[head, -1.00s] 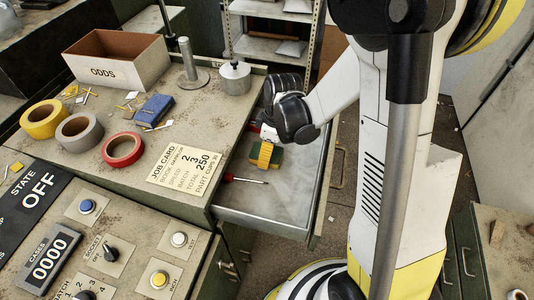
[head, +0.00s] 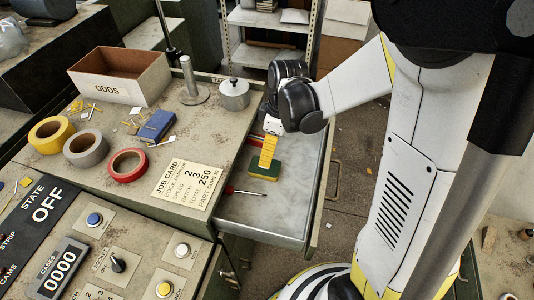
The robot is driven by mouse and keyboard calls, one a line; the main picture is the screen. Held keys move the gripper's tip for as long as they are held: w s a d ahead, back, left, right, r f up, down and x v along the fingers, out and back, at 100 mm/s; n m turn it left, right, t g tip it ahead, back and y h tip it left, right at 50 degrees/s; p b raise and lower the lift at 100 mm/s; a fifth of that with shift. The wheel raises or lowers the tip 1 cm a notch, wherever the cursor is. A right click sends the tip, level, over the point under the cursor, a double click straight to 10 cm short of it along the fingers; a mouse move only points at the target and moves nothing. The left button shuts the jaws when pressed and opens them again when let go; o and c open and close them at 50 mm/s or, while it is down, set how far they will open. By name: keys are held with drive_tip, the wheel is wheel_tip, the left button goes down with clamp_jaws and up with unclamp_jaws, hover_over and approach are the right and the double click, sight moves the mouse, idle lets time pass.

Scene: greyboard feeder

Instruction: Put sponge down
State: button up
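The sponge (head: 266,172), green on top with a yellow layer below, lies flat in the open drawer (head: 270,211). My gripper (head: 265,164), with ribbed yellow fingers, points down over the sponge. Its tips overlap the far part of the sponge's top in the picture. I cannot tell whether they touch it. The fingers show as one yellow strip, so the gap between them is hidden.
A red-handled screwdriver (head: 241,191) lies in the drawer in front of the sponge. The worktop at left holds a job card (head: 186,184), tape rolls (head: 127,165), a blue box (head: 157,125), a lidded metal pot (head: 234,94) and an ODDS box (head: 119,88). The drawer's front part is clear.

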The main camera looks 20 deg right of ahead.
drive_tip(key=s+a+r+m+t+h, duration=0.1)
drive_tip(key=s+r+m+t, duration=0.5)
drive_tip(key=s+r+m, duration=0.4)
drive_tip(key=shift+s+r+m+p, duration=0.35)
drive_tip(key=shift+s+r, duration=0.75)
drive_tip(key=shift+r, duration=1.75)
